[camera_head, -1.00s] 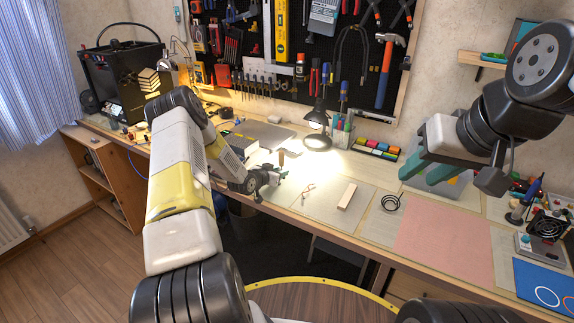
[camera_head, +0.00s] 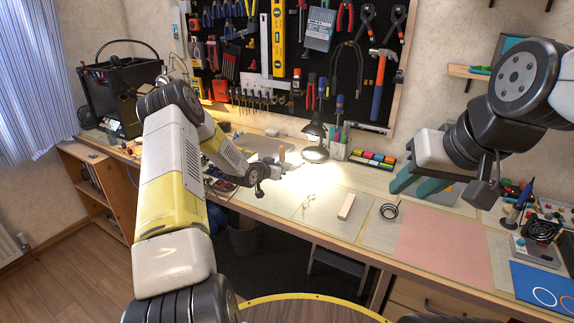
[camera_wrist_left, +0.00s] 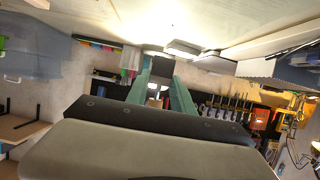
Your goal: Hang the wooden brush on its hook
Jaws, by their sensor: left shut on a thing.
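My left gripper (camera_head: 272,171) is above the bench in the head view, left of the lamp's bright patch. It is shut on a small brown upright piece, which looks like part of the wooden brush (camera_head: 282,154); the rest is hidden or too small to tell. In the left wrist view, the two green fingers (camera_wrist_left: 160,92) stand close together with a dark piece between their tips. The black pegboard (camera_head: 345,62) is on the wall behind the bench; I cannot tell which hook is the brush's. My right gripper (camera_head: 418,183) is open and empty above the bench at right.
A desk lamp (camera_head: 314,133) and a pen cup (camera_head: 339,147) stand near the wall. A pale wooden block (camera_head: 346,206) and a black coil (camera_head: 389,210) lie on the bench. Tools, including a hammer (camera_head: 379,84), fill much of the board. A pink mat (camera_head: 443,247) lies clear.

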